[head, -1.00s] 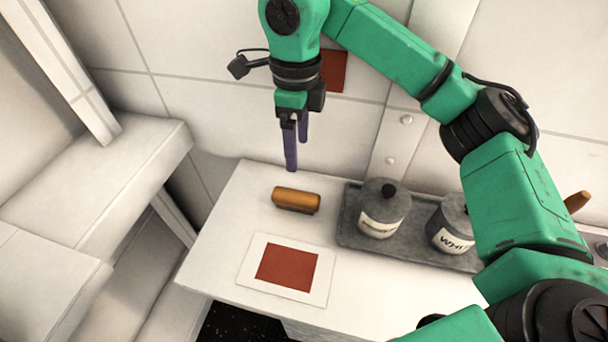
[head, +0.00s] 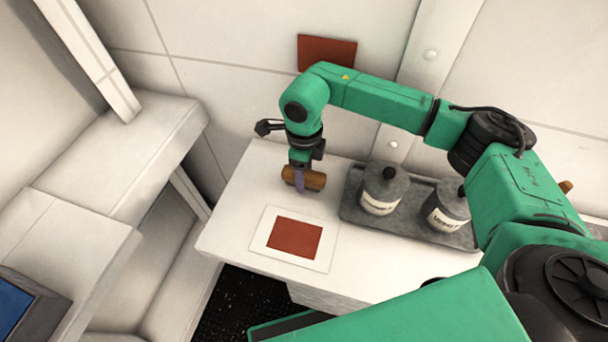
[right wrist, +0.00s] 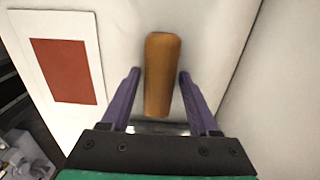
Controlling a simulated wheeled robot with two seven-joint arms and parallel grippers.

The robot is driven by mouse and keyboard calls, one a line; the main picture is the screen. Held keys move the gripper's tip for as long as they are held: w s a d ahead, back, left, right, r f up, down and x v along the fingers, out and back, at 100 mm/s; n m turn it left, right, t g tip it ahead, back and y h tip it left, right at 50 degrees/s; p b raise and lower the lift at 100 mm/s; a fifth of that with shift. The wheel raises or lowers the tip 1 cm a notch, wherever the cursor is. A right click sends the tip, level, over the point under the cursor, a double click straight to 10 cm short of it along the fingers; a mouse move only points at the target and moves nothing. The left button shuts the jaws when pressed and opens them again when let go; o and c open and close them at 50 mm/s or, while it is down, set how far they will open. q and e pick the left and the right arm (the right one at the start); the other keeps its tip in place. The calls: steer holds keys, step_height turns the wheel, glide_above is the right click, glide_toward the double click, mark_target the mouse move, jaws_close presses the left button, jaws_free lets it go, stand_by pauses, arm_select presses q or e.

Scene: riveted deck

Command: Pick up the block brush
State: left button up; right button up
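The block brush (head: 312,180) is a brown wooden block lying on the white counter, near its back edge. In the right wrist view the brush (right wrist: 162,72) lies lengthwise between the two purple fingers of my right gripper (right wrist: 160,85). There is a gap on each side of it, so the fingers are open and not touching it. In the head view my right gripper (head: 300,182) is down at the brush, one finger showing in front of it. The underside of the brush is hidden. My left gripper does not show.
A white card with a red square (head: 294,238) lies in front of the brush. To the right, a grey tray (head: 355,215) holds two lidded grey canisters (head: 382,188), (head: 447,206) with labels. A red panel (head: 326,53) is on the wall behind. The counter's left end (head: 225,225) is clear.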

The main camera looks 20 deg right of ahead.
jaws_close()
steer(key=shift+r, duration=0.1)
